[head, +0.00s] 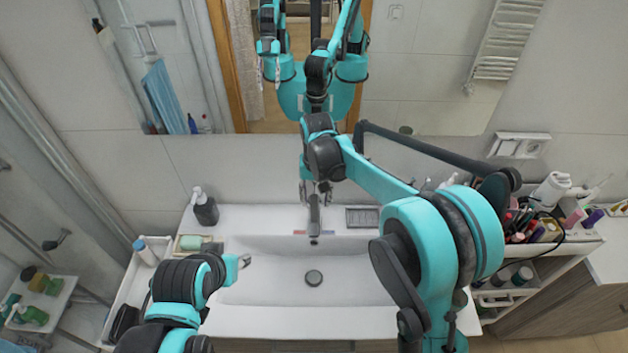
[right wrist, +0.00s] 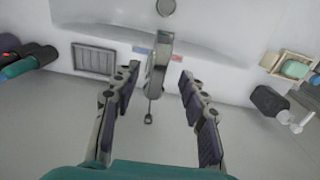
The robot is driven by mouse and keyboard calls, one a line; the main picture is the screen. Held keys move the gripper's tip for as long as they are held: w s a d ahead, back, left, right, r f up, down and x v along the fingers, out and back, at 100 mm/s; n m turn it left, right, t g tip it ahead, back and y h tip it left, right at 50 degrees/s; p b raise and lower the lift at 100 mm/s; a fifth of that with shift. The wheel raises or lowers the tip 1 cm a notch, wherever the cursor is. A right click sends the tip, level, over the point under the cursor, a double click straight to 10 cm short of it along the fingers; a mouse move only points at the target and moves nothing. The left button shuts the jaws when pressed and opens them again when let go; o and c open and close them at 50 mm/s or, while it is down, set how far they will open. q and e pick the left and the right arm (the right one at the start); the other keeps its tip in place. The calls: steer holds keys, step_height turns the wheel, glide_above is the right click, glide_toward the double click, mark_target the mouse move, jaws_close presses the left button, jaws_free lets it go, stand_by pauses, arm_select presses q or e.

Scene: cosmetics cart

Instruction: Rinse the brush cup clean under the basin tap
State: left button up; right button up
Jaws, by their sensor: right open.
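My right gripper (head: 316,190) reaches to the tap (head: 314,222) at the back of the white basin (head: 265,280). In the right wrist view, the right gripper (right wrist: 157,80) is open, its two fingers on either side of the metal tap (right wrist: 159,65), with visible gaps. The tap's thin lever (right wrist: 149,117) also lies between the fingers. No water stream shows. My left gripper (head: 240,264) is over the basin's left side, mostly hidden by its own arm; I cannot tell its jaws. I cannot make out the brush cup in either view.
A dark soap dispenser (head: 205,207) and a soap dish (head: 192,243) stand left of the basin. A grate (head: 362,217) is right of the tap. A crowded cosmetics cart (head: 560,250) stands at the right. A mirror (head: 420,80) is behind. The bowl around the drain (head: 314,278) is clear.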

mark_target(315, 217)
steer(key=shift+w+a, duration=0.2)
steer(key=shift+w, duration=0.15)
steer(key=f, duration=0.4)
steer(key=s+f, duration=0.1)
steer(key=f, duration=0.1)
steer(key=shift+s+a+f, duration=0.1)
steer(key=shift+a+f, duration=0.1)
steer(key=shift+f, duration=0.2)
steer(key=shift+w+d+f, duration=0.2)
steer(key=shift+w+f, duration=0.05)
steer(key=shift+f, duration=0.2)
jaws_close()
